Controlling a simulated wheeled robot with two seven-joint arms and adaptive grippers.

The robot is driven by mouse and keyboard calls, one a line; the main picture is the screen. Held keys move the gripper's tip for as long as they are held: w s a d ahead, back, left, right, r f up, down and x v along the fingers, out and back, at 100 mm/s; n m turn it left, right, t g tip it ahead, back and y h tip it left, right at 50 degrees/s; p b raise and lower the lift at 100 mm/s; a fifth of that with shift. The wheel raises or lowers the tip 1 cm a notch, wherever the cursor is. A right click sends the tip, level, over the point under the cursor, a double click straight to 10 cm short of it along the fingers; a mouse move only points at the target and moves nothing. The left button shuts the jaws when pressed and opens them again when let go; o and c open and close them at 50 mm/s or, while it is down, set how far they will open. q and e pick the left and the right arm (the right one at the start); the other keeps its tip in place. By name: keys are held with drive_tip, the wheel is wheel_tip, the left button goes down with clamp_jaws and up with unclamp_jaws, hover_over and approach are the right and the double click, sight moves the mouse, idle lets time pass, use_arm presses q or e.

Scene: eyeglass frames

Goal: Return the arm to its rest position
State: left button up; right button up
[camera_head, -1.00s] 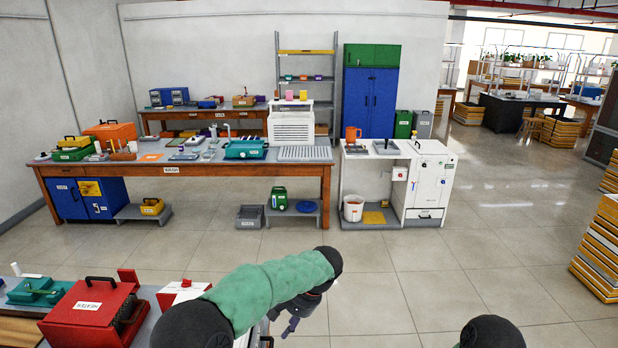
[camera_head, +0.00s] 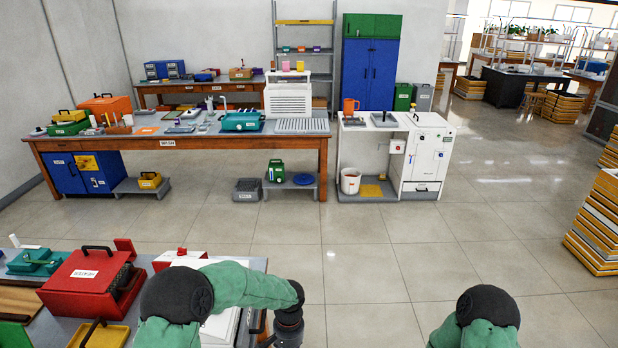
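My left arm (camera_head: 245,288) comes in at the bottom, its green sleeve bent at a black elbow and running right to a black wrist (camera_head: 289,318). Its gripper is mostly below the bottom edge, so its fingers cannot be made out. The arm is at the right end of the near bench, in front of a white box (camera_head: 222,328). My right arm (camera_head: 482,318) shows only its black joint and green sleeve at the bottom right. Its gripper is out of view.
The near bench (camera_head: 62,248) at the lower left bears a red heater case (camera_head: 88,275), a teal case (camera_head: 36,262) and a yellow tray (camera_head: 108,337). The wash bench (camera_head: 230,143) stands farther back, beside a white cabinet (camera_head: 425,155). Open floor (camera_head: 400,240) lies between.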

use_arm(q)
drive_tip(key=s+a+f+n+h+b, duration=0.2)
drive_tip(key=s+f+n, duration=0.1)
drive_tip(key=s+f, duration=0.6)
drive_tip(key=s+a+f+n+t+h+b, duration=0.1)
drive_tip(key=s+a+f+n+h+b, duration=0.1)
drive_tip(key=s+f, duration=0.7)
drive_tip(key=s+n, duration=0.1)
drive_tip(key=s, duration=0.3)
drive_tip(key=shift+f+n+t, duration=0.15)
drive_tip(key=shift+n+t, duration=0.15)
drive_tip(key=shift+n, duration=0.1)
